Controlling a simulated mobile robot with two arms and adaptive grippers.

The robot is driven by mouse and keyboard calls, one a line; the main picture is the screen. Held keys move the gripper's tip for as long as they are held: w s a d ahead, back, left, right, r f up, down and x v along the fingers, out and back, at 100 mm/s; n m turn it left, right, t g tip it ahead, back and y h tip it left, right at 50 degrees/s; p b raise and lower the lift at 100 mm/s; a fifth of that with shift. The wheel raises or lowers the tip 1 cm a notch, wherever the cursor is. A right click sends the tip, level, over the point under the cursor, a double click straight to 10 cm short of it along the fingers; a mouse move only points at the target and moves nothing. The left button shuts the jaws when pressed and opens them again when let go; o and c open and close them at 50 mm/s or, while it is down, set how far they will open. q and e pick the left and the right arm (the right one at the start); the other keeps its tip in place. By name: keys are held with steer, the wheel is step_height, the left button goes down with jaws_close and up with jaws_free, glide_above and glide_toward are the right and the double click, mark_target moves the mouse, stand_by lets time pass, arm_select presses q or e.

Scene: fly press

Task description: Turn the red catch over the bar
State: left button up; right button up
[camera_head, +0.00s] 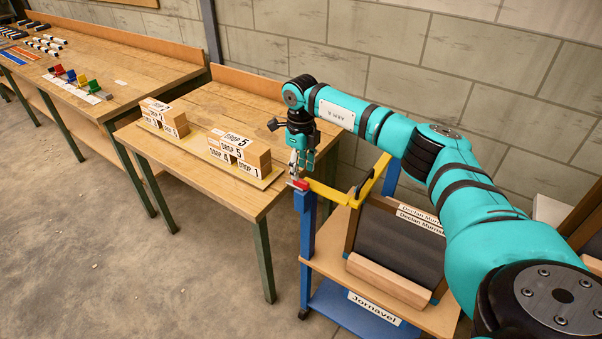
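The small red catch (298,184) sits on top of the blue post (306,225) at the near left corner of a trolley. The yellow bar (330,192) runs from beside the catch to the right, and its frame rises to the back right. My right gripper (300,168) points down just above the catch, with its fingertips at or very near it. The view is too small to tell whether the fingers touch or grip the catch, or whether it lies over the bar. My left gripper is not in view.
The trolley holds a dark framed board (400,242) labelled "Declan Murrish". A wooden bench (205,180) with "DROP" boxes (240,152) stands close to its left. A longer bench (130,75) with small coloured items lies farther left. The concrete floor (100,260) in front is clear.

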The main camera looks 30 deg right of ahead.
mark_target(301, 180)
steer(key=shift+f+p, duration=0.35)
steer(key=shift+f, duration=1.65)
jaws_close()
